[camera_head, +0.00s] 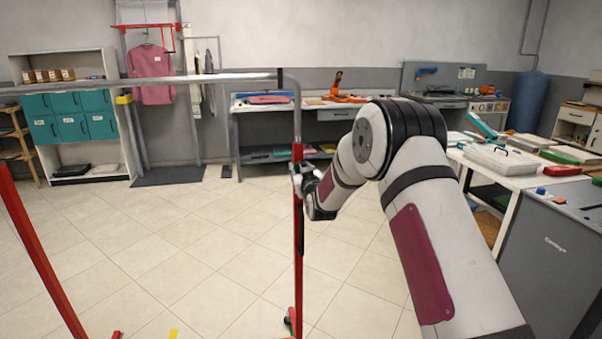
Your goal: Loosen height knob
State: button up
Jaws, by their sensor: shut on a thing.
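A garment rack with red posts and a grey top rail (190,79) stands in front of me. Its right post (299,235) is upright, with a grey upper tube (297,115) running down into the red lower part. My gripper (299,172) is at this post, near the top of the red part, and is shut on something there. The height knob itself is hidden by my gripper and wrist, so I cannot make out its shape. My arm reaches in from the lower right.
The rack's left red post (38,250) leans across the lower left. A white work table (500,178) with several items and a grey machine cabinet (550,250) stand at the right. A bench (325,108) lines the back wall. The tiled floor between is mostly clear.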

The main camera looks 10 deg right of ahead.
jog(key=shift+f+n+b, duration=0.1)
jog(key=shift+n+b, duration=4.7)
jog(key=shift+n, duration=2.9)
jog(key=o, duration=1.2)
jog(key=shift+c, duration=0.2)
jog(key=shift+s, duration=0.1)
jog(key=s, duration=1.1)
jog(key=shift+s, duration=0.4)
